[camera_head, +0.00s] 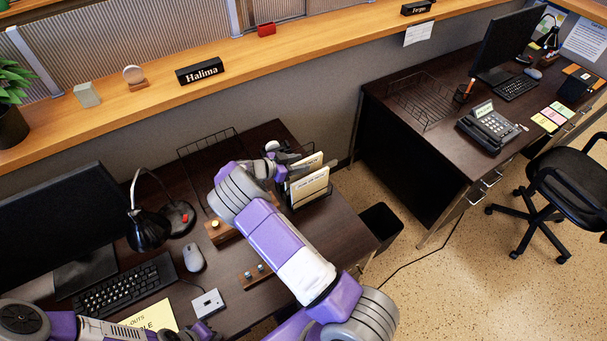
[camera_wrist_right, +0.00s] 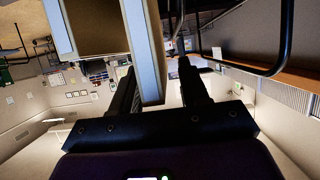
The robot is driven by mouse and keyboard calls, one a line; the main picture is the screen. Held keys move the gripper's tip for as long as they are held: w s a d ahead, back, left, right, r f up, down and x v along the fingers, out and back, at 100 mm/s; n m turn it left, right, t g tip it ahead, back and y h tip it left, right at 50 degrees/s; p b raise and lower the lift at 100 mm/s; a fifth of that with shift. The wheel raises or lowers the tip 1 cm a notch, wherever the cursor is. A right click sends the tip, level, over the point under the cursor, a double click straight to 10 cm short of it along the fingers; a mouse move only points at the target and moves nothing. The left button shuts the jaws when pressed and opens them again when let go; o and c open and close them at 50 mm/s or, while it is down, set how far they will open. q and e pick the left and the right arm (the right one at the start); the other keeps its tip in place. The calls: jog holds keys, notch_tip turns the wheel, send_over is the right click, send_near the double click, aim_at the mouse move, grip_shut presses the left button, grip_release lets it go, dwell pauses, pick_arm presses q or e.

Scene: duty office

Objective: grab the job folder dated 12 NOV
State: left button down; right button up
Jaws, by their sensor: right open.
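Cream job folders stand upright in a dark rack (camera_head: 325,195) on the near desk. The front folder (camera_head: 309,187) and the one behind it (camera_head: 306,164) carry dark lettering too small to read, so I cannot tell which is dated 12 NOV. My right gripper (camera_head: 289,162) is at the left end of the folders, partly hidden by its own wrist. In the right wrist view its open fingers (camera_wrist_right: 158,80) lie either side of a folder's pale edge (camera_wrist_right: 148,65); another folder edge (camera_wrist_right: 57,25) is left of them. My left gripper (camera_head: 198,331) is low at the bottom edge, mostly cut off.
A keyboard (camera_head: 125,288), mouse (camera_head: 194,258), black lamp (camera_head: 148,228) and monitor (camera_head: 55,225) occupy the desk's left side. A wire tray (camera_head: 208,148) stands behind my right wrist. The partition ledge (camera_head: 240,65) runs behind. A dark bin (camera_head: 381,222) is right of the desk.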

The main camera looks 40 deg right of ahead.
jog(key=shift+c, duration=0.4)
grip_shut()
jog(key=shift+r, duration=0.1)
